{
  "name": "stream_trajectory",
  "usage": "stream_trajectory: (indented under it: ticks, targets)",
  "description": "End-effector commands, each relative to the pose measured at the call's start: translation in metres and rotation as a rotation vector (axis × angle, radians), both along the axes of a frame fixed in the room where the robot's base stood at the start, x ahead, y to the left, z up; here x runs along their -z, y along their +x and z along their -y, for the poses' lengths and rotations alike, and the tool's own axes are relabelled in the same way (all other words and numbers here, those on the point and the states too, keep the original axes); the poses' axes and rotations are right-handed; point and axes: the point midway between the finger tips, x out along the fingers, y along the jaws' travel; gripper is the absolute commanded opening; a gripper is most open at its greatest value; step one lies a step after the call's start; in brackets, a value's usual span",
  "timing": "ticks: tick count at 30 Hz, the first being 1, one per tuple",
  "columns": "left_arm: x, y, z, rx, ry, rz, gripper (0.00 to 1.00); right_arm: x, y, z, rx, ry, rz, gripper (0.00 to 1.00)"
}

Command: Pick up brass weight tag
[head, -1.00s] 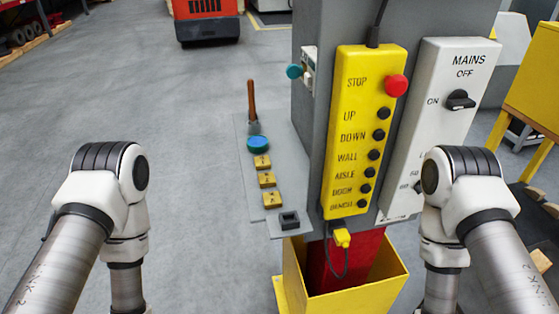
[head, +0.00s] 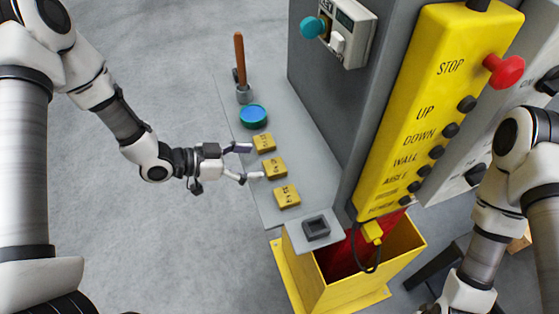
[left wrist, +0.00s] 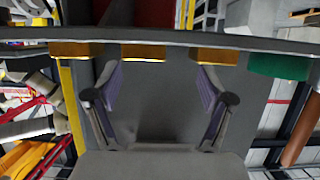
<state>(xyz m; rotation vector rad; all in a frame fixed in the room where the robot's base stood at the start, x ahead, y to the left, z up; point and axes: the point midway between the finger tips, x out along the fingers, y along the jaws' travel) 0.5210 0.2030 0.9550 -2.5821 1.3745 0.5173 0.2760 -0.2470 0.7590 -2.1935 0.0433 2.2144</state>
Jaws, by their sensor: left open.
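Three yellow brass weight tags with dark markings lie in a row on the grey shelf: a far one (head: 265,143), a middle one (head: 276,168) and a near one (head: 287,196). The markings are too small to read surely. My left gripper (head: 251,162) is open and empty just left of the row, its fingers pointing at the middle tag. In the left wrist view, the middle tag (left wrist: 143,52) shows beyond and between the open fingers (left wrist: 158,78), with the other tags (left wrist: 76,50) (left wrist: 215,56) on either side. My right gripper is out of view.
A blue round disc (head: 253,116) and a wooden-handled tool (head: 240,65) stand farther along the shelf (head: 312,180). A dark square socket (head: 316,228) is at its near end. The yellow button panel (head: 435,110) and grey cabinet (head: 330,95) rise to the right. A yellow bin (head: 350,291) is below.

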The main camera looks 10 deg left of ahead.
Motion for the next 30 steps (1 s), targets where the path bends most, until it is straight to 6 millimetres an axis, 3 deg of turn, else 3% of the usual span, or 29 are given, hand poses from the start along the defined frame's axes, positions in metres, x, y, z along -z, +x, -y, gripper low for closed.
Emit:
stream_trajectory:
  ticks: [9, 17, 21, 23, 30]
  targets:
    - [0.017, 0.024, 0.036, 0.005, 0.003, -0.003, 0.81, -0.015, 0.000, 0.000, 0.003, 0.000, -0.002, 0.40]
    - [0.020, 0.027, 0.040, 0.001, 0.000, -0.002, 0.81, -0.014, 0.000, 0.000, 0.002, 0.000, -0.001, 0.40]
    - [0.020, 0.027, 0.040, 0.001, 0.001, -0.002, 0.32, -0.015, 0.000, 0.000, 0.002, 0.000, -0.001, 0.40]
    - [0.020, 0.027, 0.040, 0.001, 0.001, -0.002, 0.13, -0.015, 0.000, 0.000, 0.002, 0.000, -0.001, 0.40]
    - [0.020, 0.027, 0.040, 0.001, 0.001, -0.002, 0.13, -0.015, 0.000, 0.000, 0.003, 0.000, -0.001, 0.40]
